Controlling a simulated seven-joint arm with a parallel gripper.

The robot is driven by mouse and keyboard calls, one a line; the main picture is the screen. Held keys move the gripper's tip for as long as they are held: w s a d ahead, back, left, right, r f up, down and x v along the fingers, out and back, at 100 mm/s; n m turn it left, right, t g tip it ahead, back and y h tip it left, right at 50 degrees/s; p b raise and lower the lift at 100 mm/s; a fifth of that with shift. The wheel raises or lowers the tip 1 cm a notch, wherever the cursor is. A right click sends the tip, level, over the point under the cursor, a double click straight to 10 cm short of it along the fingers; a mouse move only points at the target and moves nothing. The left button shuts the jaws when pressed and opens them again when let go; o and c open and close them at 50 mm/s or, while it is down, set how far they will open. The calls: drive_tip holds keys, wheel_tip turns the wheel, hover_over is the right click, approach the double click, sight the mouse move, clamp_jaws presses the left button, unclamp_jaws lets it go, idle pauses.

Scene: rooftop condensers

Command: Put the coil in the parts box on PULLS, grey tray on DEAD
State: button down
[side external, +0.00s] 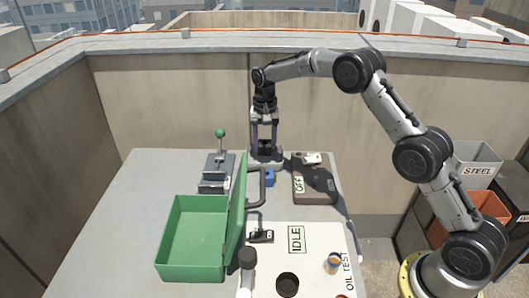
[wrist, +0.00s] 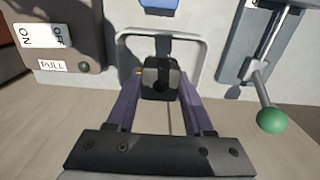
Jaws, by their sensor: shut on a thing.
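My gripper (side external: 265,148) is at the far side of the bench, pointing down near the wall. Its purple fingers are shut on a dark block (wrist: 160,78), also between the fingers in the wrist view; I cannot tell whether it is the coil. A light grey rim (wrist: 128,44) curves around the block's far side, perhaps the grey tray's; I cannot tell whether they touch. An open green box (side external: 170,238) stands front left of my gripper, its lid (side external: 238,215) upright on its right. I cannot read PULLS or DEAD anywhere.
A green-knobbed lever (side external: 220,150) stands left of my gripper and a brown switch box (side external: 318,185) right. A small blue thing (side external: 269,177) lies between. An IDLE label (side external: 296,239), a black piece (side external: 260,236) and a small cup (side external: 333,263) are in front. The bench's left is clear.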

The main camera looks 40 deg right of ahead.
sight(264, 160)
drive_tip(key=shift+w+f, duration=0.1)
drive_tip(key=shift+f, duration=1.55)
drive_tip(key=shift+f, duration=0.1)
drive_tip(key=shift+c, duration=1.4)
unclamp_jaws()
drive_tip(key=shift+f, duration=0.1)
wheel_tip(264, 160, up, 12)
drive_tip(key=shift+r, duration=0.25)
